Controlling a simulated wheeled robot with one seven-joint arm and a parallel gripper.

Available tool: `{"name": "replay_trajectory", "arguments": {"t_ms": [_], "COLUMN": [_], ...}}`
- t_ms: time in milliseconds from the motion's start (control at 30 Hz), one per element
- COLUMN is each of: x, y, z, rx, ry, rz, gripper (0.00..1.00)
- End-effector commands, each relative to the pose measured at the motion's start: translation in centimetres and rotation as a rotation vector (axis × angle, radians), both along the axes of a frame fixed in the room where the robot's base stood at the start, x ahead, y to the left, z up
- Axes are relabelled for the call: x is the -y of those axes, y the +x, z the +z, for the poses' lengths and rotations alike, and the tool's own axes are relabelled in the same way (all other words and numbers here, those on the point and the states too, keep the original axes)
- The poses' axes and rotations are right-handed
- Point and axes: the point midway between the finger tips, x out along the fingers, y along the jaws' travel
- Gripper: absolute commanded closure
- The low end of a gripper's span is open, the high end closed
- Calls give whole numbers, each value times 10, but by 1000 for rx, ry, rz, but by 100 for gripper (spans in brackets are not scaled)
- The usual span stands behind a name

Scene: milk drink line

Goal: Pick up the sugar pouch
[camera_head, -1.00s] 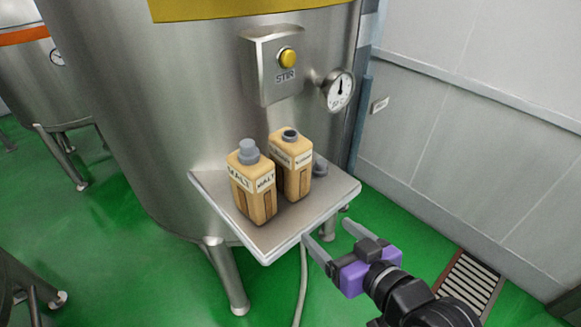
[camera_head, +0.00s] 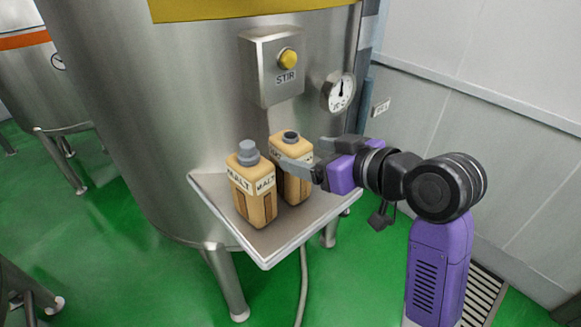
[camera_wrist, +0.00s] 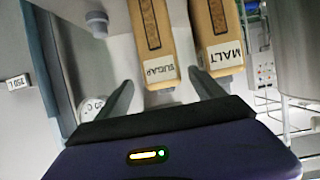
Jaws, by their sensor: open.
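The tan sugar pouch (camera_head: 295,189) stands upright on the shelf, with a dark open spout on top. Its SUGAR label shows in the wrist view (camera_wrist: 160,68). My gripper (camera_head: 304,155) is level with its upper part, coming from the right. One finger crosses in front of the pouch's label in the head view. In the wrist view the open fingers of my gripper (camera_wrist: 160,82) lie to either side of the pouch's labelled end, with gaps visible. I cannot tell how deep the pouch sits between them.
The malt pouch (camera_head: 250,190), with a grey cap, stands close beside the sugar pouch on the left. Both are on a small metal shelf (camera_head: 268,247) fixed to the steel tank (camera_head: 160,110). A small grey cap (camera_wrist: 97,24) lies near the sugar pouch. A gauge (camera_head: 338,92) is above.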

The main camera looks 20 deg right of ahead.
Motion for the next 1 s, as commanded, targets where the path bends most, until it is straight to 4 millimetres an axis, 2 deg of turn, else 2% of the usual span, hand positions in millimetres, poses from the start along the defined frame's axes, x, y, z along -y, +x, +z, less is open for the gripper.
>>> {"name": "replay_trajectory", "arguments": {"t_ms": [433,767,1000], "x": [-18,-19,-19], "y": [47,52,52], "z": [-21,-25,-25], "rx": [0,1,1], "ry": [0,0,0], "rz": [0,-1,-1], "gripper": [22,22,69]}}
